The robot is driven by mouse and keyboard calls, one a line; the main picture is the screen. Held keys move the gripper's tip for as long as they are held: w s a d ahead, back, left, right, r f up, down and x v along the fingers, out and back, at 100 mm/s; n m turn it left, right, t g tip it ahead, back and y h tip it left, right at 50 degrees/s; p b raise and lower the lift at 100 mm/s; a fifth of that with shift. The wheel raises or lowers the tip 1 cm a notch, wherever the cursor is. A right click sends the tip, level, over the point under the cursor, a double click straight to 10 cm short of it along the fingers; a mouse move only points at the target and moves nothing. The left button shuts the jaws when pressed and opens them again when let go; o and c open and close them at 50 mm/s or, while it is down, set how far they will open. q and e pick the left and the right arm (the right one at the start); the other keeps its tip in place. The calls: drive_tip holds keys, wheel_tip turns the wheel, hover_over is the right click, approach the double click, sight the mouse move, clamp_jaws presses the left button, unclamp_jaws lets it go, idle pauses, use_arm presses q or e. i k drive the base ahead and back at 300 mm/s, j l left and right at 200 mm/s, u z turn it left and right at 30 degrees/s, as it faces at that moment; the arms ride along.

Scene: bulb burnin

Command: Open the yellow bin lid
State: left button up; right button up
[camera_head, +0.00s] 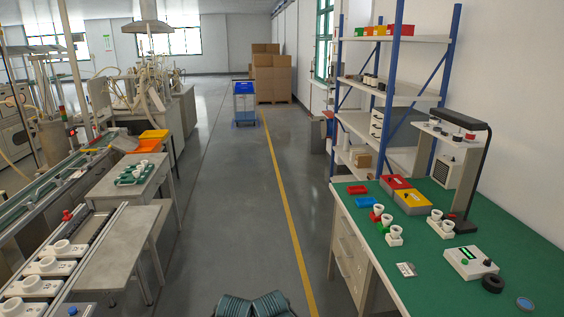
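A yellow bin (413,200) sits on the green-topped bench at the right, towards the back. Its flat yellow top, with a small dark mark on it, appears to be a lid lying closed. A red bin (396,182) with a similar top stands right behind it, close against it. Neither of my grippers is in view. No arm is seen near the bins.
The green bench (525,262) also holds blue and red trays, white sockets, a tester box (470,262) and a black-armed lamp stand (470,170). A blue-posted shelf (395,90) stands behind. The aisle floor (235,200) is clear; a conveyor and tables line the left.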

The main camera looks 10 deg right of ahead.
sight(414, 199)
drive_tip(key=i+z, duration=0.15)
drive_tip(key=i, duration=0.35)
drive_tip(key=i+j+z, duration=0.1)
drive_tip(key=i, duration=0.35)
drive_tip(key=i+j+z, duration=0.15)
drive_tip(key=i, duration=0.35)
drive_tip(key=i+j+z, duration=0.1)
drive_tip(key=i+z, duration=0.3)
drive_tip(key=i+j+z, duration=0.15)
drive_tip(key=z, duration=0.3)
drive_tip(key=i+j+z, duration=0.25)
drive_tip(key=z, duration=0.15)
drive_tip(key=i+j+z, duration=0.2)
drive_tip(key=j+z, duration=0.2)
